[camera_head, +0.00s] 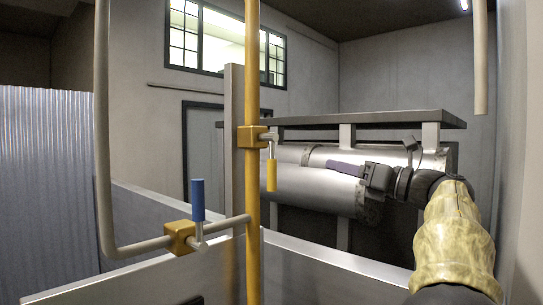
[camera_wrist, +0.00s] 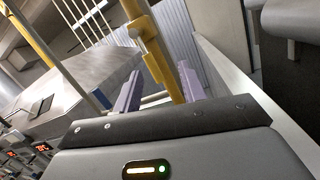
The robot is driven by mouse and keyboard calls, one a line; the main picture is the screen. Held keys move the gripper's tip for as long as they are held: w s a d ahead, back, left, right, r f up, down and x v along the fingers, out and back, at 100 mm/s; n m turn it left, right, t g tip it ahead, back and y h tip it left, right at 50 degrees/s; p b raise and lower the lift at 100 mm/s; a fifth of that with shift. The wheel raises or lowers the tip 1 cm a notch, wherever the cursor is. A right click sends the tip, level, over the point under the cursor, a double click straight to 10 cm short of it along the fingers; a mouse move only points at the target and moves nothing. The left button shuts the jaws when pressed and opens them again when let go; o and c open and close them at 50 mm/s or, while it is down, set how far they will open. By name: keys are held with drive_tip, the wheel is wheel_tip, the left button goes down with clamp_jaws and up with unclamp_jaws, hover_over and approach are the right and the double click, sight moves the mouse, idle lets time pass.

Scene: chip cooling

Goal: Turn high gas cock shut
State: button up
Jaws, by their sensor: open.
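The high gas cock (camera_head: 249,139) is a yellow block on the upright yellow pipe. Its yellow lever (camera_head: 271,176) hangs straight down on the block's right side. My gripper (camera_head: 332,167) is right of the lever with its purple fingers pointing left towards it; a gap shows between them in the head view. In the wrist view my gripper (camera_wrist: 159,72) is open, and the yellow pipe (camera_wrist: 136,14) and the cock's yellow body (camera_wrist: 154,56) show beyond and between the fingers. Nothing is visibly held.
A lower yellow cock (camera_head: 180,238) with an upright blue lever (camera_head: 198,199) sits on a grey pipe (camera_head: 104,150) left of the yellow pipe. A metal post (camera_head: 234,90) stands behind it. Large steel cylinders (camera_head: 310,185) lie behind my gripper, and a low metal wall (camera_head: 330,265) crosses below.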

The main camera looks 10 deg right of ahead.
sight(276, 164)
drive_tip(key=s+n+g, duration=0.1)
drive_tip(key=n, duration=0.1)
drive_tip(key=s+a+n+g, duration=0.1)
drive_tip(key=n, duration=0.1)
drive_tip(key=shift+s+g, duration=0.2)
drive_tip(key=shift+g, duration=0.2)
drive_tip(key=shift+r, duration=0.1)
drive_tip(key=p+x, duration=0.8)
drive_tip(key=x, duration=0.8)
drive_tip(key=shift+w+a+r, duration=0.15)
drive_tip(key=shift+w+a, duration=0.05)
drive_tip(key=shift+a, duration=0.05)
drive_tip(key=shift+w+a, duration=0.25)
drive_tip(key=shift+w, duration=0.05)
clamp_jaws()
